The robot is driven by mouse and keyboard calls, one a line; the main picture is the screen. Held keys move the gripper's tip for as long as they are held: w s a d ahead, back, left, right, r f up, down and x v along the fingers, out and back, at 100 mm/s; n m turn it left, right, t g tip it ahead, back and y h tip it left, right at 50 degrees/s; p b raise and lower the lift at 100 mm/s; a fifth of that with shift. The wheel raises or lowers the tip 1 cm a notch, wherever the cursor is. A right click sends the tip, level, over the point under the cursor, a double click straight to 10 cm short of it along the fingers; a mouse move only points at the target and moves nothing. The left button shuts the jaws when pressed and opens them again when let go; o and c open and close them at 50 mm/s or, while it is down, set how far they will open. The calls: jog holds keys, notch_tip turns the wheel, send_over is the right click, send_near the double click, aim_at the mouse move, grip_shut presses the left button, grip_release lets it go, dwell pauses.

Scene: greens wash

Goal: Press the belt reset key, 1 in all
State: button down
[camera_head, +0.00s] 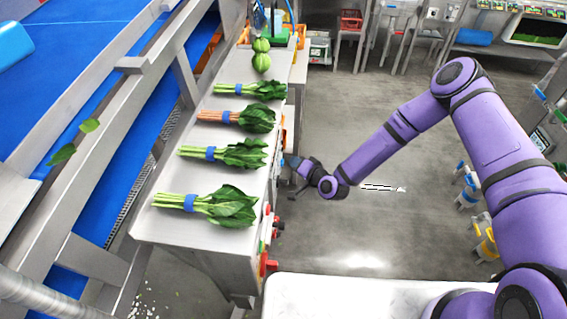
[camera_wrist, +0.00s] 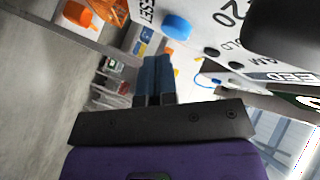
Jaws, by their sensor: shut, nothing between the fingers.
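A blue round key (camera_wrist: 177,25) sits on a white panel (camera_wrist: 205,22) in the wrist view, beside lettering that reads as RESET, partly cut off by the frame edge. My gripper (camera_wrist: 157,62) is shut and empty, with its blue fingertips a little below the key in the picture. I cannot tell whether they touch the panel. In the head view my gripper (camera_head: 287,160) is beside the right side of the steel table (camera_head: 170,240); the key is not clear there.
Several banded bunches of greens (camera_head: 230,207) lie on the table. Red fittings (camera_head: 268,264) stick out from its near right side. A blue conveyor belt (camera_head: 90,60) runs at the left. A white surface (camera_head: 350,295) is in front. Open floor (camera_head: 350,225) lies right of the table.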

jog(key=shift+a, duration=0.15)
dwell(0.6)
jog(key=shift+a, duration=0.3)
jog(key=shift+a, duration=0.45)
dwell(0.8)
jog(key=shift+d, duration=0.85)
jog(key=shift+s+d, duration=0.1)
jog(key=shift+d, duration=2.4)
